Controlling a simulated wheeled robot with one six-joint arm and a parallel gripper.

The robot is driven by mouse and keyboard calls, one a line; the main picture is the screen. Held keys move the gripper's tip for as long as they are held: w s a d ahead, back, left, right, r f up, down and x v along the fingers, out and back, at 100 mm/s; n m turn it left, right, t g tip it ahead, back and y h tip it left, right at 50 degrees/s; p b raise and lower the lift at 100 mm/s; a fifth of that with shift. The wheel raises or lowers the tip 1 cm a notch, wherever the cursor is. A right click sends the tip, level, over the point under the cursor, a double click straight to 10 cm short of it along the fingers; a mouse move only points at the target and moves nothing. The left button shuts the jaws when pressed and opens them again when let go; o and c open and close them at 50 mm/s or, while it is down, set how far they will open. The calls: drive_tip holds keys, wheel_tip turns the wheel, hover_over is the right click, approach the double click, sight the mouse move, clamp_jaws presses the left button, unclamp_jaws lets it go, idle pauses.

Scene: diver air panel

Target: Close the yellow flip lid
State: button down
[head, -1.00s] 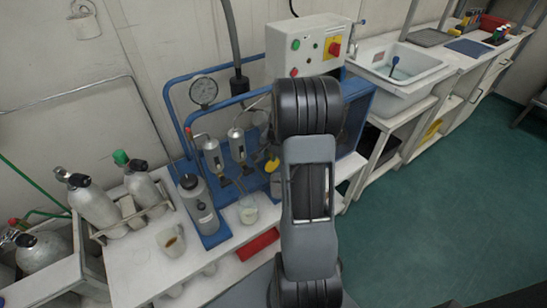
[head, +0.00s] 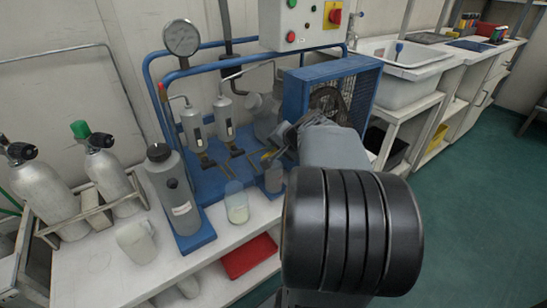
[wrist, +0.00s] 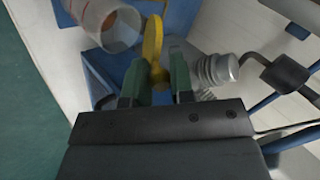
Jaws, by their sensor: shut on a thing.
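The yellow flip lid (wrist: 152,38) shows nearly edge-on in the wrist view, with its lower end between the green finger pads of my gripper (wrist: 156,82). The jaws are shut on it. My wrist and arm come in from the right and hide part of that area. I cannot tell the lid's hinge or exact angle.
A clear cup (head: 237,207) stands left of the grey container. A tall grey bottle (head: 172,190), a gauge (head: 181,38) and metal cylinders (head: 193,130) are farther left. A caged blue compressor (head: 325,88) stands close behind my gripper. A ribbed silver part (wrist: 217,70) is near my fingers.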

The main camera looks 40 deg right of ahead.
drive_tip(key=shift+s+a+f+b, duration=0.1)
drive_tip(key=shift+s+f+b, duration=0.5)
drive_tip(key=shift+f+b, duration=0.1)
drive_tip(key=shift+s, duration=0.1)
drive_tip(key=c, duration=1)
unclamp_jaws()
drive_tip(key=shift+r, duration=0.1)
drive_tip(key=p+v, duration=0.4)
drive_tip(key=v, duration=0.9)
drive_tip(key=shift+s+r+p, duration=0.15)
drive_tip(key=shift+r+p, duration=0.15)
